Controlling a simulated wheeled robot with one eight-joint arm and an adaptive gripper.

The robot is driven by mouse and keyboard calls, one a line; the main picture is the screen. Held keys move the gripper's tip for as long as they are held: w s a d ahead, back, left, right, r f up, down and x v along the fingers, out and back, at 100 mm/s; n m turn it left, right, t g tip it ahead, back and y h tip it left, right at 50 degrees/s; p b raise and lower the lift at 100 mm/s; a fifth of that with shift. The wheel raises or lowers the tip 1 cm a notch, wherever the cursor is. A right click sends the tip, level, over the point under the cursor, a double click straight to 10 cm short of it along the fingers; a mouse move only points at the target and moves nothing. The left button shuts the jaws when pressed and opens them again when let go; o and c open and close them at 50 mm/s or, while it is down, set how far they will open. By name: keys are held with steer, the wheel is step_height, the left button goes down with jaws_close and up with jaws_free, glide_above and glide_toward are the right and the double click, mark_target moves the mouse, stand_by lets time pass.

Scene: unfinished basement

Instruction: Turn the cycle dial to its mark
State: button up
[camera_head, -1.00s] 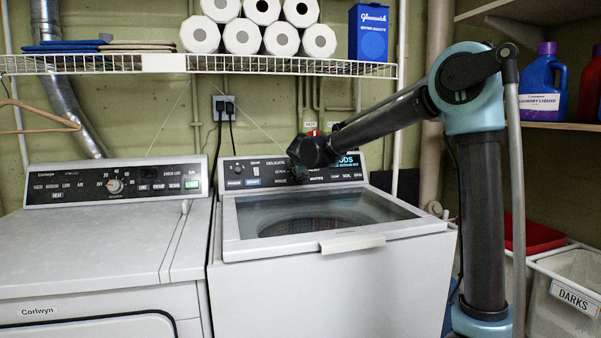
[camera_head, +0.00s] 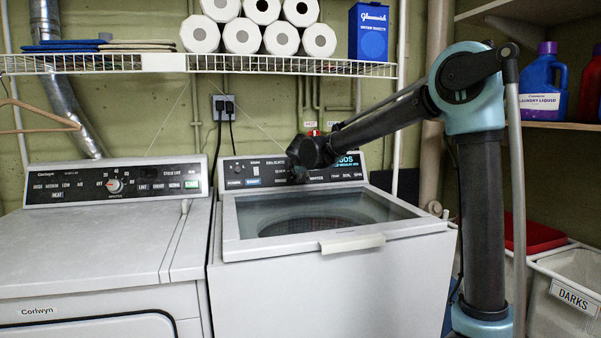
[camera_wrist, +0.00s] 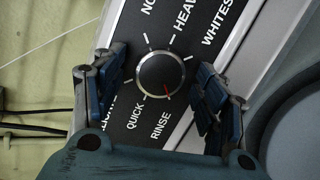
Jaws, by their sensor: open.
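The cycle dial (camera_wrist: 160,75) is a round black knob with a silver rim in the wrist view. Its red pointer points down and slightly right, near the RINSE label (camera_wrist: 160,125). White tick marks and labels such as QUICK and WHITES surround it. My gripper (camera_wrist: 161,84) is open, with one blue-padded finger on each side of the dial; gaps show between fingers and knob. In the head view the dial is hidden behind my wrist, in front of the control panel (camera_head: 245,172) of the top-loading washer (camera_head: 330,290).
The washer's glass lid (camera_head: 320,213) is closed below the panel. A dryer (camera_head: 90,250) with its own dial (camera_head: 114,185) stands to the left. A wire shelf (camera_head: 270,65) with paper rolls runs above. A DARKS bin (camera_head: 568,290) is at right.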

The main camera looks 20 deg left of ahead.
steer(key=v, duration=1.1)
steer(key=shift+s+r, duration=0.2)
steer(key=shift+s, duration=0.15)
steer(key=shift+d, duration=0.15)
